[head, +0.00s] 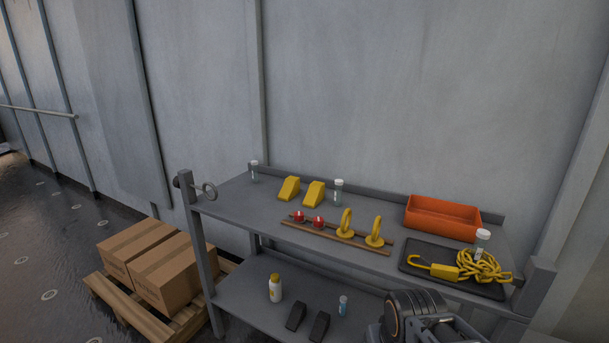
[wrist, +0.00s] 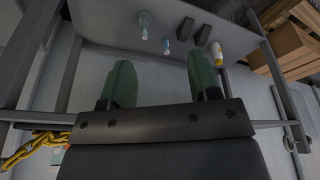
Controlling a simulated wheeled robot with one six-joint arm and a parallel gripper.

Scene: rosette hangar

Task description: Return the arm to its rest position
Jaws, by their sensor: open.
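My gripper (wrist: 160,62) shows in the wrist view with its two green fingers spread apart and nothing between them. Past the fingertips is the lower shelf (wrist: 105,22) of a grey rack. A dark part of my arm (head: 415,318) shows at the bottom of the head view, in front of the rack's lower right part. It hides some of the lower shelf there. The gripper's fingers cannot be made out in the head view.
A white bottle (head: 275,289) and dark wedges (head: 319,326) stand on the lower shelf. Boxes (head: 172,275) sit on a pallet at left.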

